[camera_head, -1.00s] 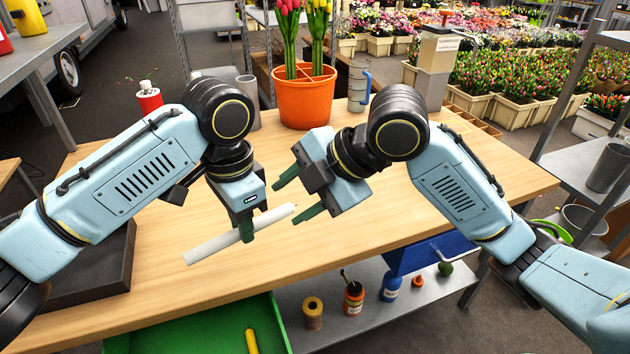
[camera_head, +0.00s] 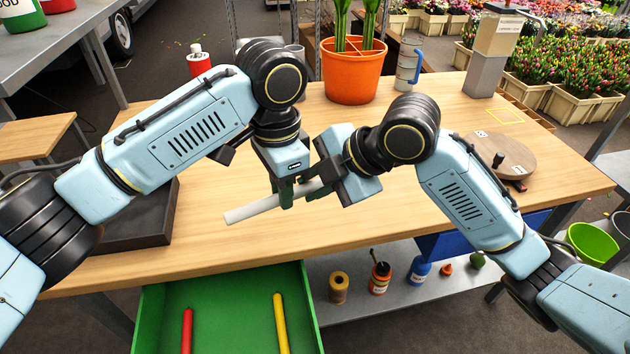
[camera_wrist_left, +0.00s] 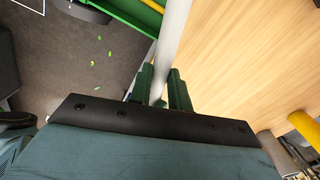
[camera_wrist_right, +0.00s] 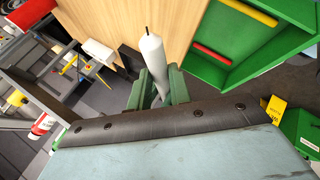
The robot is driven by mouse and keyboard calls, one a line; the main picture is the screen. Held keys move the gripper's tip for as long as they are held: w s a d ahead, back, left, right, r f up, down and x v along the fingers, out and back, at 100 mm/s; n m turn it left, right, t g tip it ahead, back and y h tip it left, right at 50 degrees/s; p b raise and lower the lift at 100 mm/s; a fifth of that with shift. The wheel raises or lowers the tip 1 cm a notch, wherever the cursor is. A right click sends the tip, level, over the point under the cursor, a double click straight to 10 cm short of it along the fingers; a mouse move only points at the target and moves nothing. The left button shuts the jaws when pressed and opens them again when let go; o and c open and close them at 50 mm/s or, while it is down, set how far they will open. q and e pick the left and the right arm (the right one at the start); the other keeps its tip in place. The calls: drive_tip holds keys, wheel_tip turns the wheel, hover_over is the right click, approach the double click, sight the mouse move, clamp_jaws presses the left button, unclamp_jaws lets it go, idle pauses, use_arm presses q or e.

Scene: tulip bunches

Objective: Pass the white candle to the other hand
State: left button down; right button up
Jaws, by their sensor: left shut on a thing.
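The white candle (camera_head: 250,211) is held roughly level above the front of the table, its plain end toward the left. My left gripper (camera_head: 284,194) is shut on it; the left wrist view shows the candle (camera_wrist_left: 173,30) between the green fingers. My right gripper (camera_head: 316,190) is at the candle's other end, close beside my left gripper. In the right wrist view the candle (camera_wrist_right: 153,58) stands between the right fingers with its dark wick showing. I cannot tell whether the right fingers press on it.
An open green drawer (camera_head: 235,300) below the front edge holds a red candle (camera_head: 187,332) and a yellow candle (camera_head: 281,322). An orange pot (camera_head: 352,78) stands at the back. A round wooden board (camera_head: 502,155) lies at the right. The table's middle (camera_head: 210,215) is largely clear.

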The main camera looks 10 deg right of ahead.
use_arm(q)
drive_tip(key=c, duration=1.2)
unclamp_jaws()
drive_tip(key=shift+c, duration=0.2)
